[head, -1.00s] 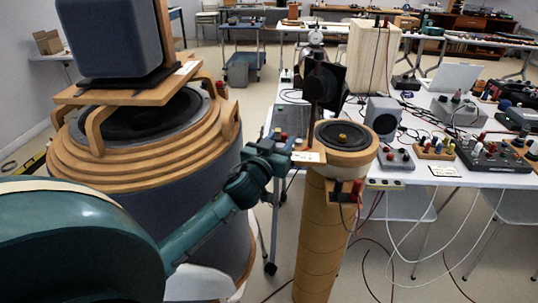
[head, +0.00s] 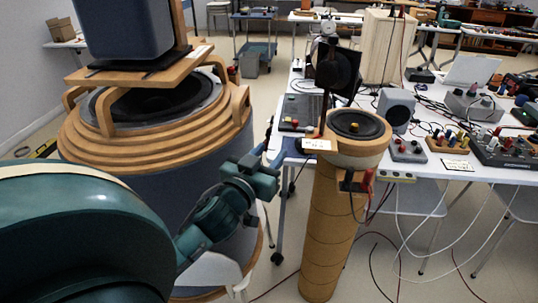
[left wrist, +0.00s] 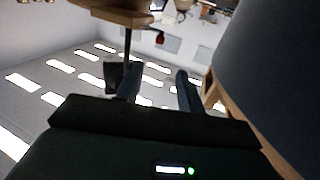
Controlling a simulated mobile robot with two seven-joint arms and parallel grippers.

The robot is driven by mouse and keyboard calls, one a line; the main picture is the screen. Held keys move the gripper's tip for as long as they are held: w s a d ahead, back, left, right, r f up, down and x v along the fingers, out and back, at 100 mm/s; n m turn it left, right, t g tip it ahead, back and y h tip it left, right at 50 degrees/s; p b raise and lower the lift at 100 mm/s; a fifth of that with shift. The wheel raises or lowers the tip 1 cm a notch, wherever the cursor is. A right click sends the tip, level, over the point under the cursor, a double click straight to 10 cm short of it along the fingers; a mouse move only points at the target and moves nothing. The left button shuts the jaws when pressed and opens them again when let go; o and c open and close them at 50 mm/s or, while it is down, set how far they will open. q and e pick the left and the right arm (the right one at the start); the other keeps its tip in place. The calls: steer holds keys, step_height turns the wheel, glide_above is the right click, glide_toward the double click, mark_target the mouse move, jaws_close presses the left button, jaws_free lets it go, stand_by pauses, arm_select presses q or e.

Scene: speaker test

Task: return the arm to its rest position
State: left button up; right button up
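My left arm is teal and comes in from the lower left of the head view. Its gripper (head: 262,165) is between the large drum-shaped speaker (head: 150,135) and the speaker on a tall brown tube (head: 357,127). A gap separates it from the tube and from the white card (head: 316,145) at the tube's top. In the left wrist view, the two fingers of the left gripper (left wrist: 158,88) stand apart with nothing seen between them. My right gripper does not show in either view.
A white table (head: 450,172) with several instruments and cables extends to the right. A blue box speaker (head: 125,30) sits on a wooden board above the drum. Loose cables hang by the tube. Grey floor shows between drum and tube.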

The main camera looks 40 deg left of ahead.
steer(key=p, duration=0.2)
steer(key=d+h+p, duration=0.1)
steer(key=p, duration=0.1)
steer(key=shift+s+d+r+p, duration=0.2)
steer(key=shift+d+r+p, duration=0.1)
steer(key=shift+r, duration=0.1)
arm_select(q)
steer(key=s+d+f+m+g+h, duration=0.2)
steer(key=s+d+f+g+h, duration=0.1)
steer(key=s+d+f, duration=0.4)
steer(key=s+d+f+m+g+h, duration=0.3)
steer(key=s+d+f, duration=0.4)
steer(key=d+f, duration=0.5)
steer(key=shift+d+f+m+g+h, duration=0.3)
steer(key=shift+d+f+g+h, duration=0.15)
steer(key=shift+f+h, duration=0.35)
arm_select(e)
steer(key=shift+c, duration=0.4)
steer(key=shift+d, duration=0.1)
